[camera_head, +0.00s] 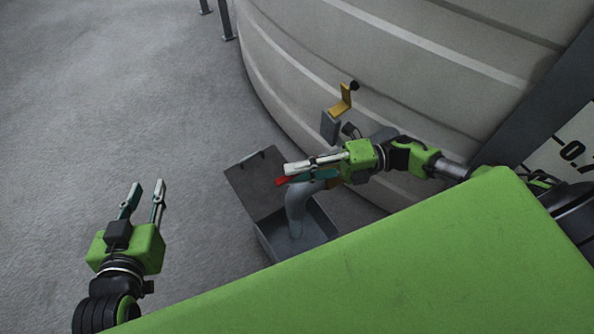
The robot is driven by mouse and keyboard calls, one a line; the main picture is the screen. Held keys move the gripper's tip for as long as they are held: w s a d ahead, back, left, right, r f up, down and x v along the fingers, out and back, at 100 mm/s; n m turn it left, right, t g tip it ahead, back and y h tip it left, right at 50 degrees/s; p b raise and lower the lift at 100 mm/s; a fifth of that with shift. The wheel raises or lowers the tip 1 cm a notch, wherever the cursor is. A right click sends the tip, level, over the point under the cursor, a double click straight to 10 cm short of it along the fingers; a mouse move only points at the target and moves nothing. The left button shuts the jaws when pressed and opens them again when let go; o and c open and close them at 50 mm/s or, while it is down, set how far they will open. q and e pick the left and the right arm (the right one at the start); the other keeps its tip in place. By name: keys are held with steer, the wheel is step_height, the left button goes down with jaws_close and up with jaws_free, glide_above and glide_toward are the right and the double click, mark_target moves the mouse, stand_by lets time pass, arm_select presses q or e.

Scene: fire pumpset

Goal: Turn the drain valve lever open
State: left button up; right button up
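A red lever end (281,181) shows just past the fingertips of my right gripper (300,173), above a grey bent drain pipe (296,205). The rest of the lever is hidden behind the fingers. The fingers lie close together alongside the red piece. I cannot tell whether they grip it or only flank it. The pipe curves down into an open grey box (262,238) on the floor. My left gripper (143,187) is open and empty over bare floor at the lower left, well away from the valve.
A large pale ribbed tank (400,65) fills the upper right. A yellow handle with a black knob (342,100) sticks out on its side above my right gripper. Dark posts (225,18) stand at the top. The concrete floor (100,100) at left is clear.

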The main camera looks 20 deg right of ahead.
steer(key=s+d, duration=0.1)
steer(key=d, duration=0.6)
steer(key=shift+s, duration=0.2)
